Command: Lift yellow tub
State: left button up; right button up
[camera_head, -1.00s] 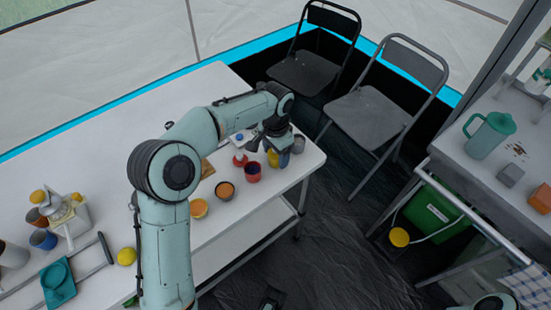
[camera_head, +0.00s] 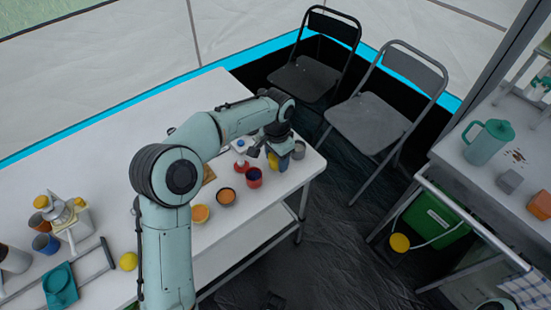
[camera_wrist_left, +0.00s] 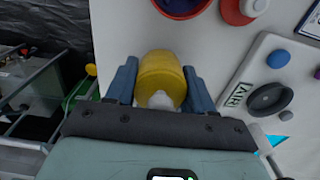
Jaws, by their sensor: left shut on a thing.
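The yellow tub (camera_wrist_left: 162,78) is between the blue fingers of my left gripper (camera_wrist_left: 162,88) in the left wrist view, with one finger on each side. A pale rounded piece shows at its near end. In the head view the yellow tub (camera_head: 273,161) is partly hidden behind a blue finger of my left gripper (camera_head: 280,160), near the right end of the white table. My left gripper is shut on the tub. Whether the tub touches the table is hard to tell. My right gripper is not seen.
A yellow ball (camera_head: 128,261) lies farther left. Folding chairs (camera_head: 368,122) stand beyond the table's right end.

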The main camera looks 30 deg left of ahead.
pick_arm(q)
notch_tip(320, 180, up, 2)
jog(key=shift+r+p, duration=0.15)
jog(key=shift+p, duration=0.55)
notch_tip(320, 180, up, 3)
jog(key=p, duration=0.3)
jog(key=shift+r, duration=0.2)
jog(key=shift+r+p, duration=0.6)
jog(key=shift+r, duration=0.25)
jog(key=shift+f, duration=0.1)
